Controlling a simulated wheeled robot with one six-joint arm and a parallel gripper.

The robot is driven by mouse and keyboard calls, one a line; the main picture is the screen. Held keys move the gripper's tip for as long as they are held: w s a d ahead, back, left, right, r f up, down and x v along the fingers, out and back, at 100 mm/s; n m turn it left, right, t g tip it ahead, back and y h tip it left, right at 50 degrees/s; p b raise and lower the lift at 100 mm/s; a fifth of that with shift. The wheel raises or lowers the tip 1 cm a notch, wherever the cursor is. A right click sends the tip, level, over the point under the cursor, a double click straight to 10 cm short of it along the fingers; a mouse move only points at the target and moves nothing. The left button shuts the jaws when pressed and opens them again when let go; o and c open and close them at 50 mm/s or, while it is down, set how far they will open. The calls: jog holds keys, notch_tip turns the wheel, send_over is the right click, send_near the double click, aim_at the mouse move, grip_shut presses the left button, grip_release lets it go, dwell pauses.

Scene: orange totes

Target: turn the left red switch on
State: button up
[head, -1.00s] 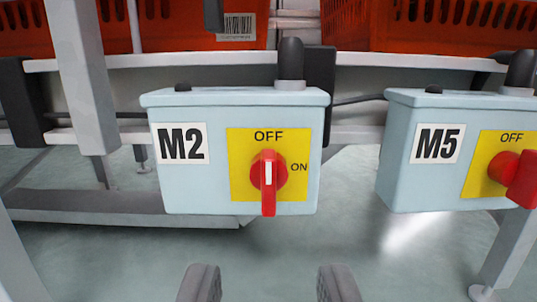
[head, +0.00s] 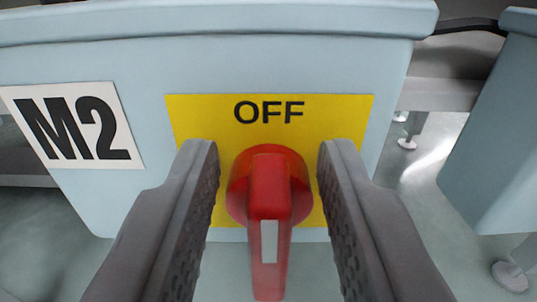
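The left red switch (head: 268,200) sits on a yellow plate (head: 188,112) on the pale blue box labelled M2 (head: 280,62). Its handle is upright, with the white mark on its lower part. The word OFF shows above it; the ON label is hidden behind the right finger. My gripper (head: 268,165) is open, with one grey finger on each side of the red switch. Gaps show between the handle and both fingers.
A second pale blue box (head: 500,130) stands at the right edge, with a gap between the boxes. A dark cable (head: 462,27) runs between them at the top. Grey floor and metal feet (head: 510,277) show below.

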jog(key=c, duration=0.6)
jog(key=m, duration=0.3)
jog(key=shift+d+m, duration=0.3)
jog(key=shift+m, duration=0.1)
jog(key=m, duration=0.3)
jog(key=shift+d+f+m, duration=0.2)
jog(key=shift+d+m, duration=0.05)
jog(key=shift+m, duration=0.05)
jog(key=m, duration=0.5)
jog(key=shift+d+f, duration=0.25)
jog(key=shift+f, duration=0.05)
jog(key=shift+f+m, duration=0.2)
jog(key=shift+m, duration=1.2)
jog(key=shift+f+m, duration=0.2)
jog(key=shift+m, duration=1.2)
jog(key=shift+c, duration=0.3)
